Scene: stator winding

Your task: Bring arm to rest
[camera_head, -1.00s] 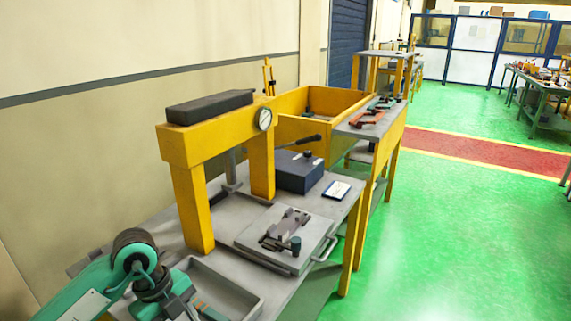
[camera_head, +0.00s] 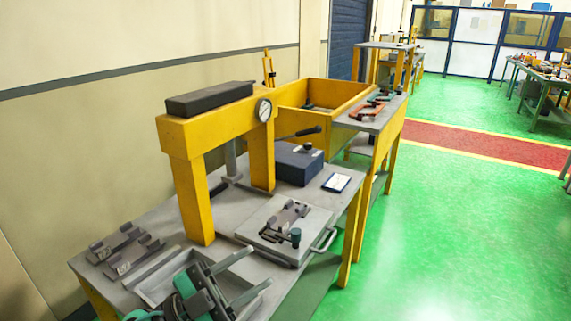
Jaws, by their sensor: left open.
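My left gripper (camera_head: 240,280) is low in the head view, over the front part of the grey workbench (camera_head: 225,208). Its two fingers stand apart and point up and to the right, with nothing between them. It covers part of a shallow grey tray (camera_head: 150,288). Only the wrist and gripper of my left arm show, at the bottom edge. My right gripper is out of the frame.
A yellow press frame (camera_head: 188,140) with a round gauge stands on the bench. A plate with a metal fixture (camera_head: 290,218) lies to its right, and a dark blue box (camera_head: 298,163) behind. Grey slotted holders (camera_head: 125,250) sit at the left. Green floor is clear on the right.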

